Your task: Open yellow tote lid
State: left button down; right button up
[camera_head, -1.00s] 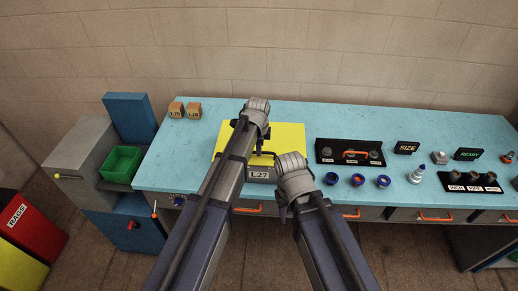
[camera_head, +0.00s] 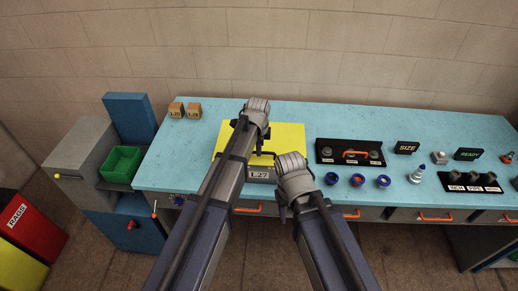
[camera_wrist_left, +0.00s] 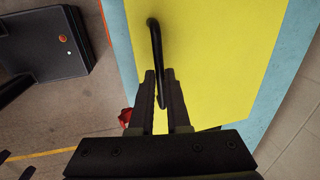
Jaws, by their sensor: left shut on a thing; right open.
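The yellow tote lid (camera_head: 288,137) lies on the grey tote labelled E-27 (camera_head: 262,175) on the blue bench, and looks shut. It also fills the middle of the left wrist view (camera_wrist_left: 215,65). A black loop handle (camera_wrist_left: 154,40) stands on the lid. My left gripper (camera_wrist_left: 160,88) is shut on this handle, with the handle's lower end between its fingertips. My right gripper (camera_head: 284,212) is open and empty, in front of the tote's right front corner.
A green bin (camera_head: 121,163) stands left of the bench.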

pick_arm(q)
jog(key=shift+r, duration=0.1)
jog(key=shift+w+r+p, duration=0.25)
jog(key=shift+r+p, duration=0.5)
jog(key=shift+p, duration=0.05)
jog(key=w+r+p, duration=0.8)
jog(key=r+p, duration=0.2)
jog(key=shift+r+p, duration=0.3)
jog(key=shift+r, duration=0.1)
